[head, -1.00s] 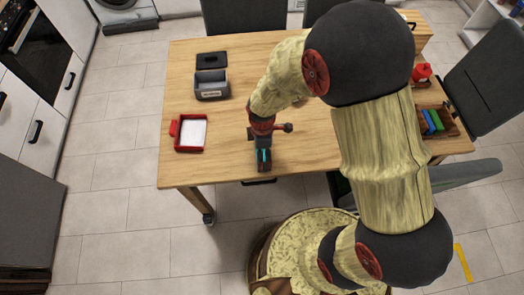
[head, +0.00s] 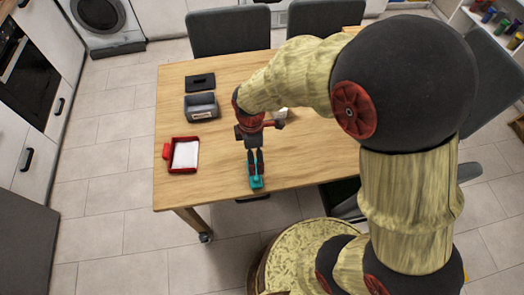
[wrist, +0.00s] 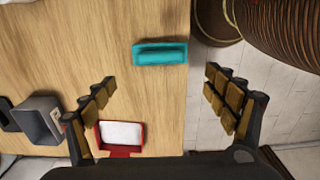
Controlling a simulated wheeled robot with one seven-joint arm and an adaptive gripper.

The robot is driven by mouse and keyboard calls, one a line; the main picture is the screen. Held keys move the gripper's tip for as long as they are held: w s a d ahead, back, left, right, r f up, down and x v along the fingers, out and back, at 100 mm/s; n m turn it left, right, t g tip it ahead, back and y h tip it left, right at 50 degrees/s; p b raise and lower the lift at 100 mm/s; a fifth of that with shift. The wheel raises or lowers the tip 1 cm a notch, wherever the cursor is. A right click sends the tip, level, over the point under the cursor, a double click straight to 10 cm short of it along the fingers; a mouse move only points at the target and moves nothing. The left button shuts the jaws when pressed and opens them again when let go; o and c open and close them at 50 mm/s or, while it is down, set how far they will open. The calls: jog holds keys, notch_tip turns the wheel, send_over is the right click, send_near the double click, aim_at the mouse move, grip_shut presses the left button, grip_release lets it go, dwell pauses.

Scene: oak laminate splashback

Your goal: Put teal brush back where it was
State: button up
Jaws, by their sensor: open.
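The teal brush (head: 256,183) lies on the wooden table close to its front edge. In the wrist view the teal brush (wrist: 160,54) lies flat on the wood, its end near the table edge, with nothing touching it. My gripper (head: 254,167) is above the brush, pointing down. In the wrist view my gripper (wrist: 158,88) has its fingers spread wide and empty, with the brush beyond the fingertips.
A red tray (head: 184,171) with a white inside lies left of the brush. A grey box (head: 201,112) and a dark flat piece (head: 200,82) stand farther back. Bare table (head: 220,175) lies between tray and brush. Dark chairs (head: 228,33) stand behind.

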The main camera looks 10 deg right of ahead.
jog(key=s+d+r+m+t, duration=0.1)
jog(key=d+r+m, duration=0.25)
jog(key=r, duration=0.45)
jog(key=s+d+r+m+t, duration=0.25)
jog(key=r+m, duration=0.25)
jog(key=r, duration=0.3)
jog(key=s+d+r+m+t, duration=0.2)
jog(key=s+d+r+m, duration=0.4)
jog(key=s+r+m, duration=0.2)
jog(key=shift+s+r+m, duration=0.4)
jog(key=shift+r+m, duration=0.15)
jog(key=shift+r, duration=0.4)
